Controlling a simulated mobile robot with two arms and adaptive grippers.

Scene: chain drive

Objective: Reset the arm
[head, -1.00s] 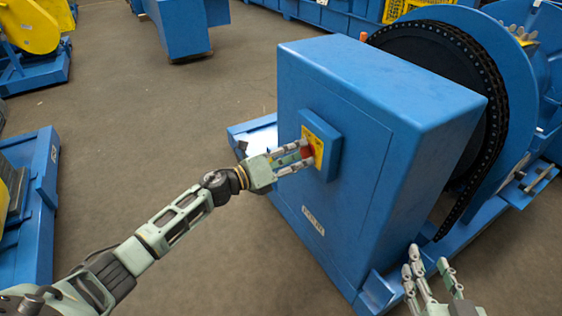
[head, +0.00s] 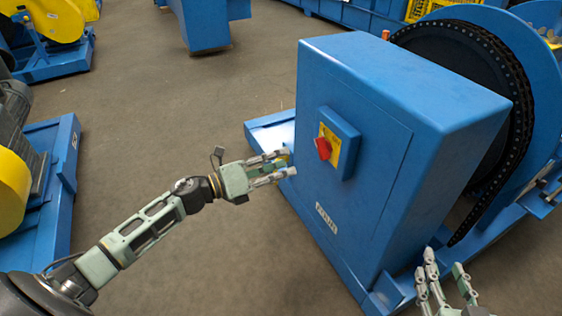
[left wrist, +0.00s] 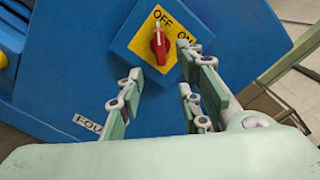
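My left gripper (head: 280,168) is open and empty, in front of the blue cabinet (head: 405,100) and to the left of its switch. The red switch knob (head: 323,148) sits on a yellow plate (head: 333,135) on a raised blue box. The left wrist view shows the knob (left wrist: 158,47) beyond my open fingers, with OFF and ON printed on the plate. The knob stands near upright there, and nothing touches it. My right gripper (head: 445,278) shows at the bottom right edge, fingers spread, holding nothing visible; part of it is cut off.
Behind the cabinet is a large wheel with a black chain (head: 515,110) and blue guard. A blue machine base (head: 60,185) with a yellow part stands at the left. Grey floor (head: 150,110) is open between them.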

